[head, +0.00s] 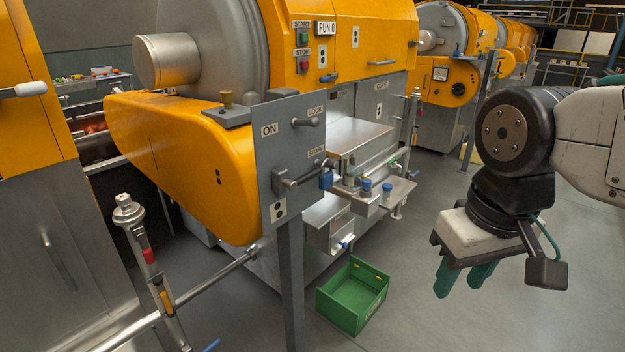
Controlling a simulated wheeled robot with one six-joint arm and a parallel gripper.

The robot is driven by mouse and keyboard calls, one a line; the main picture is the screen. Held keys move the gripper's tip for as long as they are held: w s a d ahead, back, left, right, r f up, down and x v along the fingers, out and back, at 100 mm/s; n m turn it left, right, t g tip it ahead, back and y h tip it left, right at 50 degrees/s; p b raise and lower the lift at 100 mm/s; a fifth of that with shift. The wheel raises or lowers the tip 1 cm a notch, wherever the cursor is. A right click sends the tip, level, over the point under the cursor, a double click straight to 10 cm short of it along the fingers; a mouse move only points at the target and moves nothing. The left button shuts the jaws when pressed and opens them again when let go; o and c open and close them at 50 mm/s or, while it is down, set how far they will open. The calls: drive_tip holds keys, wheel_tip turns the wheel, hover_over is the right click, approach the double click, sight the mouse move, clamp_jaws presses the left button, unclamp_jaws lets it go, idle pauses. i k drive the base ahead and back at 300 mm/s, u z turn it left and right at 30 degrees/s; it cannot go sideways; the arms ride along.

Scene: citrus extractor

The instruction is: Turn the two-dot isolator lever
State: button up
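A grey isolator panel (262,165) stands on a post in front of the orange machine. It carries an ON label at upper left, a LOCK label at upper right and a two-dot plate (278,210) at the bottom. A dark grey lever (300,182) sits just above the two-dot plate, pointing right and roughly level. A second small grey handle (306,122) sits below LOCK. A blue padlock-like piece (326,178) shows at the panel's right edge by the lever's end. My gripper (463,281) hangs at the right, well apart from the panel, teal fingers open and empty.
A green crate (352,322) stands on the floor right of the post. A metal shelf with blue-capped jars (366,186) juts out behind the panel. A pipe rail (215,285) crosses at lower left. The floor between panel and gripper is mostly clear.

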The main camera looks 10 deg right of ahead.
sight(291, 185)
drive_tip(key=z, duration=0.05)
drive_tip(key=k, duration=0.5)
drive_tip(key=u, duration=0.55)
drive_tip(key=i, duration=0.95)
drive_tip(key=z, duration=0.5)
